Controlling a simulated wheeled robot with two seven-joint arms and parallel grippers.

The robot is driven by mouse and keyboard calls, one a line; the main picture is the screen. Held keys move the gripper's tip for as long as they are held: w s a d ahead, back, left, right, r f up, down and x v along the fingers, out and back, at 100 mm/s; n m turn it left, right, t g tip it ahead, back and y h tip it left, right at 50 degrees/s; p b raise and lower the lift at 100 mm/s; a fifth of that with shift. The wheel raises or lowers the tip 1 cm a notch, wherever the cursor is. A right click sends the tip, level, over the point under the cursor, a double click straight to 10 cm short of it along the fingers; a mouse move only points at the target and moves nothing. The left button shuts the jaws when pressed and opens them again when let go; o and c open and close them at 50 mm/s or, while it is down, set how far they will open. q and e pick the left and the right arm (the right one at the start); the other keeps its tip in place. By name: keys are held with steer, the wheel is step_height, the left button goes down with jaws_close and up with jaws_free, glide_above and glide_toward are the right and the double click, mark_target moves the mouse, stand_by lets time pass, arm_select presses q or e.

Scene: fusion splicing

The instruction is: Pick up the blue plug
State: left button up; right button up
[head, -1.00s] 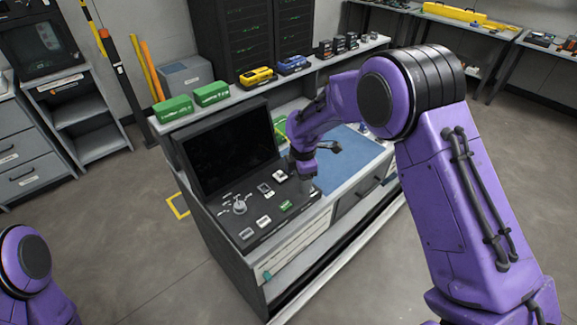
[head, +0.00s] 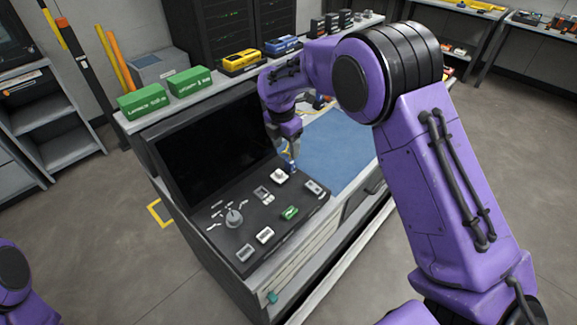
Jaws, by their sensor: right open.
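My right gripper (head: 291,164) points down over the right back part of the black console panel, close to the edge of the blue mat. Its jaws are open, but the fingertips are small and partly hidden by my wrist. A small bluish patch shows at the fingertips; I cannot tell whether it is the blue plug or part of the gripper. No other blue plug can be made out. My left gripper is outside the picture; only part of my left arm shows at the lower left.
The console panel (head: 250,213) carries a knob (head: 234,217), a green module (head: 290,212) and several small sockets, below a dark screen (head: 212,143). The blue mat (head: 335,150) lies to the right. Green boxes (head: 143,101), a yellow device (head: 240,61) and a blue device (head: 283,45) stand on the shelf behind.

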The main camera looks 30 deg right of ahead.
mark_target(290, 161)
steer(key=f, duration=0.2)
steer(key=f+p, duration=0.1)
steer(key=f, duration=0.1)
steer(key=d+f+p, duration=0.1)
steer(key=f, duration=0.2)
steer(key=shift+s+d, duration=0.1)
steer(key=shift+s, duration=0.1)
steer(key=shift+w+f, duration=0.15)
steer(key=c, duration=1)
